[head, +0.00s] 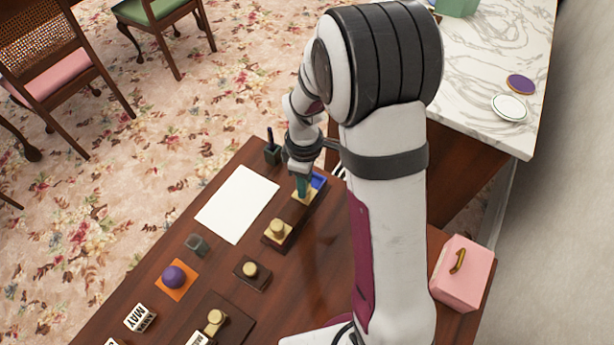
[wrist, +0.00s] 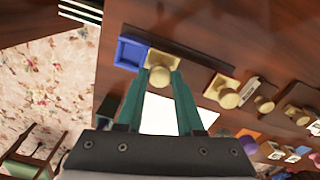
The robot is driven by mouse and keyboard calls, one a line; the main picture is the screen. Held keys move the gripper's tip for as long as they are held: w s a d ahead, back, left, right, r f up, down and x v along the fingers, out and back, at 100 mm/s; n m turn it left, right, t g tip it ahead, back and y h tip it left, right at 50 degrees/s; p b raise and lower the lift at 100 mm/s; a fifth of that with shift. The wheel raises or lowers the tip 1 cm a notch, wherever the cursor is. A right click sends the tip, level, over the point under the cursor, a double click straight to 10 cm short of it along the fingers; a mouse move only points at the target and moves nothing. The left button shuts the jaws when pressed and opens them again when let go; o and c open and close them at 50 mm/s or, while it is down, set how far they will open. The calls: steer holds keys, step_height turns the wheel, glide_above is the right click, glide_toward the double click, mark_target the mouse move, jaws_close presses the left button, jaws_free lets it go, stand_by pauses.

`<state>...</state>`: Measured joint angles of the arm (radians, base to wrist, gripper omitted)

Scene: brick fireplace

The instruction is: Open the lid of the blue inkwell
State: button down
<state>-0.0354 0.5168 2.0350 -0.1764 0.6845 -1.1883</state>
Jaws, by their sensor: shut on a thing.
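The blue inkwell (head: 319,181) is at the far end of a dark wooden stand on the desk. In the wrist view it shows as a blue square well (wrist: 130,54), with its top uncovered. A square brass lid (head: 301,196) with a round knob sits right beside it, toward the second lid. My gripper (head: 303,188) points down at this lid. In the wrist view its teal fingertips (wrist: 160,76) are shut on the brass knob (wrist: 160,75). Whether the lid rests on the stand or hovers slightly, I cannot tell.
A second brass-lidded well (head: 278,230) is on the same stand. White paper (head: 237,204) lies left of it. A dark pen holder (head: 272,153) stands near the far edge. A knobbed block (head: 251,271), purple ball (head: 174,276) and pink box (head: 462,274) are nearer.

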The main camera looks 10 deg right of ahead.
steer(key=c, duration=0.5)
jaws_free()
steer(key=shift+c, duration=0.2)
steer(key=shift+r, duration=0.1)
step_height(320, 180, up, 16)
steer(key=shift+s, duration=0.1)
steer(key=s+a+m+y, duration=0.1)
steer(key=s+a+m, duration=0.1)
steer(key=s+m, duration=1.5)
steer(key=s+f, duration=0.1)
steer(key=s, duration=0.4)
steer(key=shift+s+m+y, duration=0.25)
steer(key=shift+m+y, duration=0.05)
steer(key=shift+y, duration=0.1)
